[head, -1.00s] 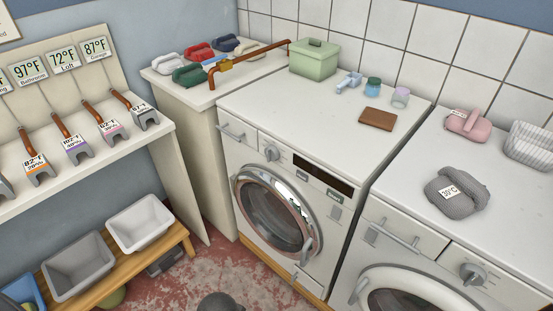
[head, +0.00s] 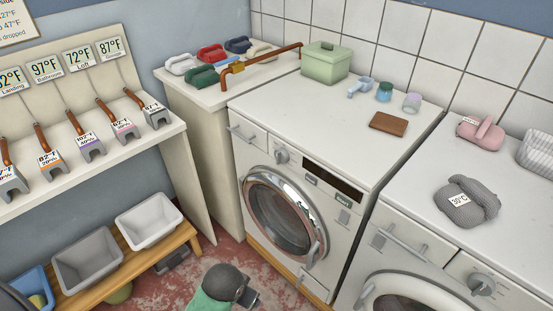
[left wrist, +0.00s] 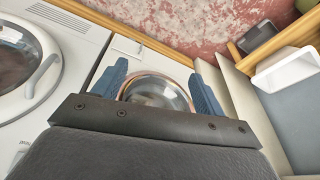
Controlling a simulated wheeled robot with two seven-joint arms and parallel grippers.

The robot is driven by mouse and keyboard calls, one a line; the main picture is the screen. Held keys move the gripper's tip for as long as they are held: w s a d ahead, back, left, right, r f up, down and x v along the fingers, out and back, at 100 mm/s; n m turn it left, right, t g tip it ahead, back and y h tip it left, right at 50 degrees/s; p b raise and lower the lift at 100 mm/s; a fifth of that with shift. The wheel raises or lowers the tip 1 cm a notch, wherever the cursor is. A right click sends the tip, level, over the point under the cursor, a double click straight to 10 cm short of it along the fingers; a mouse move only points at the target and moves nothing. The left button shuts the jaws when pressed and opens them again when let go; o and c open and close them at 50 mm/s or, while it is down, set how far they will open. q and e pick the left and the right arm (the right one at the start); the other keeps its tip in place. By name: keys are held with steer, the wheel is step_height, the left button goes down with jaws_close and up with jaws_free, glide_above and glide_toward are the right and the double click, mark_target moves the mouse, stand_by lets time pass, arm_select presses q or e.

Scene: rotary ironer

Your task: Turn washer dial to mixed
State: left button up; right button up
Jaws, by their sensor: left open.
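The middle white front loader (head: 330,120) has a chrome-ringed round door, a dark display and a grey dial (head: 282,156) on its upper front. The marks around the dial are too small to read, so I cannot tell its setting. A second front loader at the right has its own dial (head: 481,284). My left arm shows at the bottom of the head view, low in front of the middle machine. In the left wrist view my left gripper (left wrist: 158,82) is open and empty, with the chrome-ringed door (left wrist: 157,92) beyond its fingers. My right gripper is in neither view.
On the middle machine's top are a green box (head: 325,64), a brown block (head: 388,122) and small jars. A grey knitted bundle (head: 468,200) lies on the right machine. At the left, a wooden bench holds a grey bin (head: 88,262) and a white bin (head: 150,220).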

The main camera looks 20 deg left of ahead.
arm_select(q)
steer(key=w+a+r+m+t+y, duration=0.1)
steer(key=w+a+r, duration=0.25)
steer(key=w, duration=0.35)
steer(key=w+a+r+m+t+y, duration=0.1)
steer(key=w+a+r+t, duration=0.2)
steer(key=w, duration=0.4)
steer(key=m+t+h+p, duration=0.1)
steer(key=t+h, duration=0.7)
steer(key=h, duration=0.3)
glide_toward(277, 159)
steer(key=x, duration=0.2)
steer(key=p+x, duration=0.2)
steer(key=x, duration=0.5)
steer(key=shift+w+d, duration=0.1)
steer(key=shift+w, duration=0.15)
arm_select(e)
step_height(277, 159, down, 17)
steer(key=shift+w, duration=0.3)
arm_select(q)
steer(key=c, duration=1)
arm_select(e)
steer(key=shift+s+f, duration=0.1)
